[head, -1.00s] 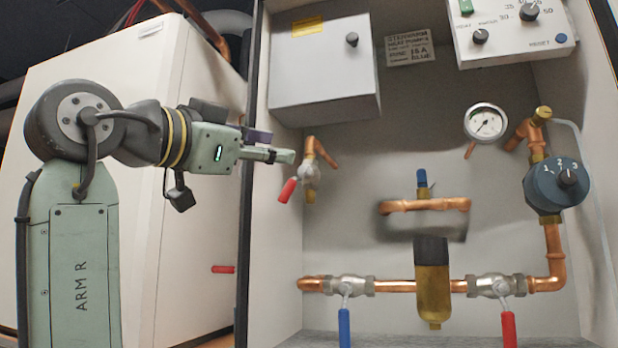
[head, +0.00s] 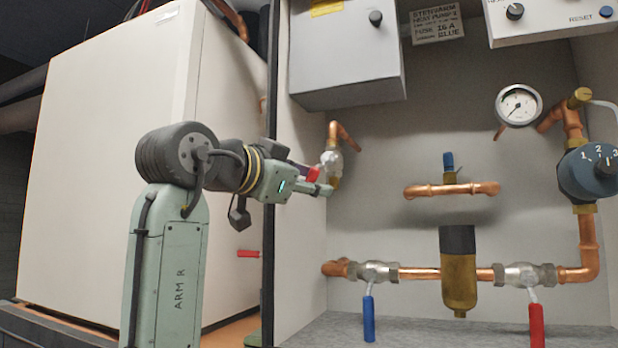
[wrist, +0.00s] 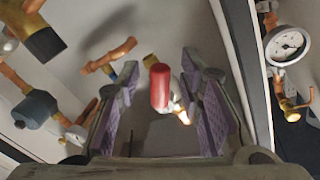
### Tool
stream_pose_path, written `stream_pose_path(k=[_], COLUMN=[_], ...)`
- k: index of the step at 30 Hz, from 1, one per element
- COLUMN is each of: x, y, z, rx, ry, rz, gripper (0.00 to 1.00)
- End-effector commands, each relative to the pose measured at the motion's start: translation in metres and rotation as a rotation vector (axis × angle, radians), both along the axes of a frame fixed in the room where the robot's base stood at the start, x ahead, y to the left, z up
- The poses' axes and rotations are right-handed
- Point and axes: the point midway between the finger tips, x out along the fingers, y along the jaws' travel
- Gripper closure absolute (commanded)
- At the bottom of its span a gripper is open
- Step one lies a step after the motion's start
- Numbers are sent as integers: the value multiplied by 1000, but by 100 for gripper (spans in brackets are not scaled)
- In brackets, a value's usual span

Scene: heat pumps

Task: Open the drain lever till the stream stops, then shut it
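A small valve (head: 331,160) with a short red lever (head: 313,174) and a brass outlet is on a copper pipe at the cabinet's upper left; I take it as the drain. The lever points down and left. My gripper (head: 318,182) is at the lever in the head view and partly covers it. In the wrist view the red lever (wrist: 160,87) shows between the two spread purple-padded fingers of my gripper (wrist: 163,95), with gaps on both sides. No stream can be made out at the outlet.
Below are valves with a blue lever (head: 368,318) and a red lever (head: 536,325), and a brass filter (head: 459,280). A gauge (head: 519,105) and blue dial (head: 590,172) are at right. A grey box (head: 345,55) hangs above. The cabinet's left edge (head: 270,150) is beside my arm.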

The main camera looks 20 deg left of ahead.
Motion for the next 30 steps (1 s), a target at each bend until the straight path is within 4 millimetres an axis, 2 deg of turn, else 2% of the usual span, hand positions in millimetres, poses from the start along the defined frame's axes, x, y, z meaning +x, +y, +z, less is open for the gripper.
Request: stream_pose_path(k=[8, 23, 30], x=[2, 2, 2], y=[0, 0, 0], z=[-1, 0, 0], rx=[0, 0, 0], ry=[0, 0, 0], rz=[0, 0, 0], gripper=[66, 99, 100])
